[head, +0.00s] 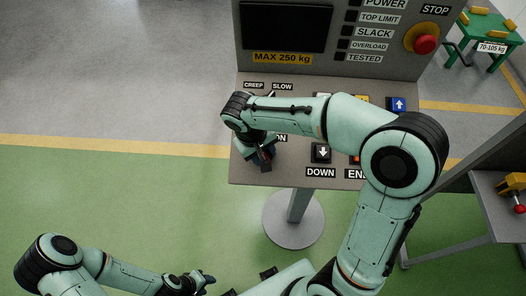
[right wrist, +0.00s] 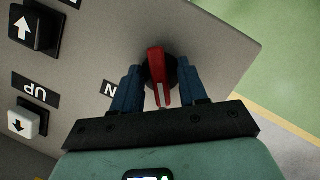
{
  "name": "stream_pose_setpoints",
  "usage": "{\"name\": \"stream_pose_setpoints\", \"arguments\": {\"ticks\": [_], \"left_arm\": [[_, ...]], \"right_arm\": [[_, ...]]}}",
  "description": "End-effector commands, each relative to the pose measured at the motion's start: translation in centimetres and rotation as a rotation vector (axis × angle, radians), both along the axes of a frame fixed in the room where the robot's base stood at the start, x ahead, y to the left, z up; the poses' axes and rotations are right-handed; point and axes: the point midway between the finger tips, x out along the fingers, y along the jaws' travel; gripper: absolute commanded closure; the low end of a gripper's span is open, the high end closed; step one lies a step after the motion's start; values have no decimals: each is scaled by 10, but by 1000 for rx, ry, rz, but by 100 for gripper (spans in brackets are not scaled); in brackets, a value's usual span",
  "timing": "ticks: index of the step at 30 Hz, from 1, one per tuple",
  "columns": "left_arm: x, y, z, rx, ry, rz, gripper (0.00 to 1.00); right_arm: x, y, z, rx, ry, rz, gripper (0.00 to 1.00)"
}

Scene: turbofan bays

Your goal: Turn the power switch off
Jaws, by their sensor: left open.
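The power switch is a red rotary handle (right wrist: 157,64) on a dark round base, set in the grey sloped panel (head: 240,172). In the right wrist view its handle lies roughly in line with my fingers. My right gripper (right wrist: 160,88) has one blue finger on each side of the handle, with visible gaps between. In the head view my right gripper (head: 265,157) is over the panel's left part and mostly covers the switch. My left gripper (head: 204,281) is open and empty at the bottom, low and away from the panel.
A red stop button (head: 425,44) is on the upright board. A grey side stand (head: 492,205) is at right; the floor at left is clear.

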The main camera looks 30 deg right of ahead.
Motion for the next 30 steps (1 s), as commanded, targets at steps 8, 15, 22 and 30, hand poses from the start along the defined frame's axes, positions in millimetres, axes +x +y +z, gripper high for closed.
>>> {"name": "stream_pose_setpoints", "arguments": {"ticks": [8, 15, 22, 30], "left_arm": [[1, 0, 2, 0, -1, -1, 57], [8, 0, 9, 0, -9, 0, 57], [16, 0, 17, 0, -18, 0, 57], [20, 0, 21, 0, -22, 0, 57]], "right_arm": [[0, 3, 11, 0, -2, 0, 57], [1, 15, 60, 2, -6, 0, 57], [0, 26, 107, 1, -4, 1, 57], [-1, 32, 129, 1, -1, 0, 57]]}}
